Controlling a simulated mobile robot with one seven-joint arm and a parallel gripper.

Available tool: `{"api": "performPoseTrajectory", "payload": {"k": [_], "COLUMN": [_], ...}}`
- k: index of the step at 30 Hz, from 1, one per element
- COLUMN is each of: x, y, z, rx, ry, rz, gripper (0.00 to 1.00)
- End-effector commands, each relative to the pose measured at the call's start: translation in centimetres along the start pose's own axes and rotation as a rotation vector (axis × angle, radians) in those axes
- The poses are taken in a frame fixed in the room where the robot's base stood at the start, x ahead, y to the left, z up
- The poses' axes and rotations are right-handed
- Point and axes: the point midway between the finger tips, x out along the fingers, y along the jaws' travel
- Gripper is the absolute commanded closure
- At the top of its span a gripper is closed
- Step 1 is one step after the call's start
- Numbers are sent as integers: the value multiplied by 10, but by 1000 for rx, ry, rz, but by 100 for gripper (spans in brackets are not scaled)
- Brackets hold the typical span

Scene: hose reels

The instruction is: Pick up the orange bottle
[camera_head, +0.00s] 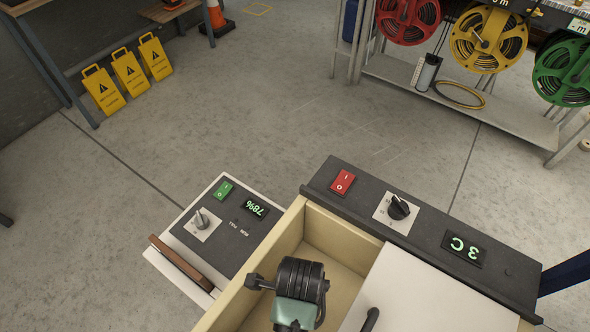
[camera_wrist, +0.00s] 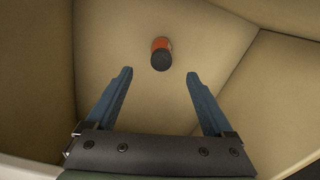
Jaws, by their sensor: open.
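The orange bottle (camera_wrist: 161,54) shows in the wrist view, with an orange body and a dark cap facing the camera. It is on the floor of a cream-coloured open bin (camera_wrist: 110,30), beyond my fingertips and roughly centred between them. My gripper (camera_wrist: 160,76) is open, with its two blue fingers apart and nothing between them. In the head view, my gripper's wrist reaches down into the cream bin (camera_head: 338,238); the bottle and my fingertips are hidden there.
The bin walls rise close around my gripper. A dark control panel (camera_head: 430,236) with a red switch borders the bin, beside a pale lid (camera_head: 425,300). A smaller panel (camera_head: 225,225) stands at left. Hose reels (camera_head: 488,38) and yellow signs (camera_head: 130,72) are farther off.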

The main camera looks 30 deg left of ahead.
Motion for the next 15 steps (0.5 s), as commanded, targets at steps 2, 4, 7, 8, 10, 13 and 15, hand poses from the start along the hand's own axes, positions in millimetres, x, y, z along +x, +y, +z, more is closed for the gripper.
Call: {"api": "performPoseTrajectory", "payload": {"k": [2,4,7,8,10,13,15], "x": [19,32,44,47,51,57,66], "y": [0,0,-1,-1,-1,-1,-1], "z": [0,0,0,0,0,1,2], "rx": [-1,-1,-2,-2,-2,-2,-3], "ry": [0,0,0,0,-1,-1,-1], "rz": [2,1,-1,-1,-4,-2,-3], "gripper": [13,13,13,13,13,13,13]}}
